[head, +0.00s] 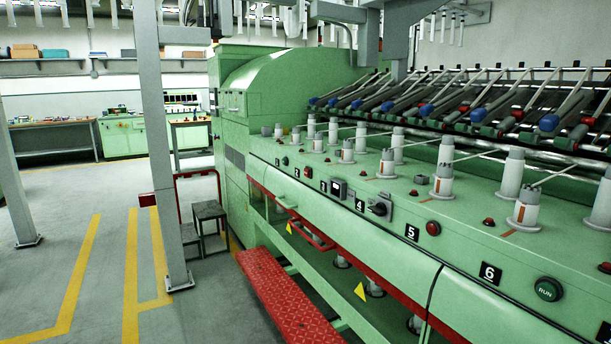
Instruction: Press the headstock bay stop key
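A long green spinning frame (330,225) runs from the middle to the right edge, with its tall green headstock cabinet (232,165) at the far end. Along its front rail are numbered black plates and controls. Another red button (433,228) sits beside plate 5 (411,233). A black rotary switch (378,208) is beside plate 4 (360,205), and a green RUN button (548,289) beside plate 6 (490,273). I cannot read which is the headstock bay stop key. Neither gripper shows.
A red tread step (285,300) runs along the machine's foot. A grey post (163,150) and a small dark step stool (208,218) stand left of it. Open grey floor (55,225) with yellow lines lies left. Workbenches (55,135) stand at the back.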

